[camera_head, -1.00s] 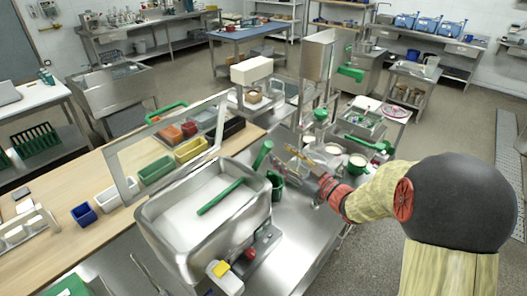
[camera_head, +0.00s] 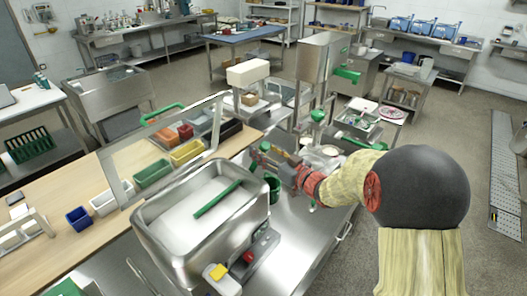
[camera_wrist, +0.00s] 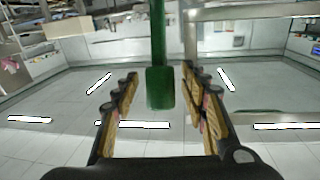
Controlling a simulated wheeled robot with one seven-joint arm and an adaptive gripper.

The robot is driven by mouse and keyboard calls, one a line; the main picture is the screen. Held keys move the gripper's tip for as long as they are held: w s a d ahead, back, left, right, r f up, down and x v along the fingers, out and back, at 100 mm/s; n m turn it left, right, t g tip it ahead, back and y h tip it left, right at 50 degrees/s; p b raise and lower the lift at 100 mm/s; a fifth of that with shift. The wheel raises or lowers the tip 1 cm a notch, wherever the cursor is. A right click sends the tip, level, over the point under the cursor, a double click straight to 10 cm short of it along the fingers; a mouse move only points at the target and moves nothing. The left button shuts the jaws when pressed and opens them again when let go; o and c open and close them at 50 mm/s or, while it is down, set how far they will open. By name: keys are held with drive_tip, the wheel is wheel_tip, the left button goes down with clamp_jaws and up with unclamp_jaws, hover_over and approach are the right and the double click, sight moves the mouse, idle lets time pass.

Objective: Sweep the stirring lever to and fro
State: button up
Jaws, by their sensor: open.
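The stirring lever is a green bar with a broad flat end (camera_wrist: 160,88). In the wrist view it stands upright between the two fingers of my gripper (camera_wrist: 159,75), with a visible gap on each side. In the head view my gripper (camera_head: 264,155) is at the right rim of the steel tank (camera_head: 165,240), and it hides most of the lever's handle. My gripper is open and not closed on the lever. A long green bar (camera_head: 217,199) lies slantwise inside the tank. Whether it joins the handle cannot be seen.
The tank's clear framed lid (camera_head: 128,184) stands raised on the left. Coloured bins (camera_head: 153,174) line the wooden table behind.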

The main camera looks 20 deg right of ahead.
drive_tip(key=shift+c, duration=1.4)
drive_tip(key=c, duration=0.8)
clamp_jaws()
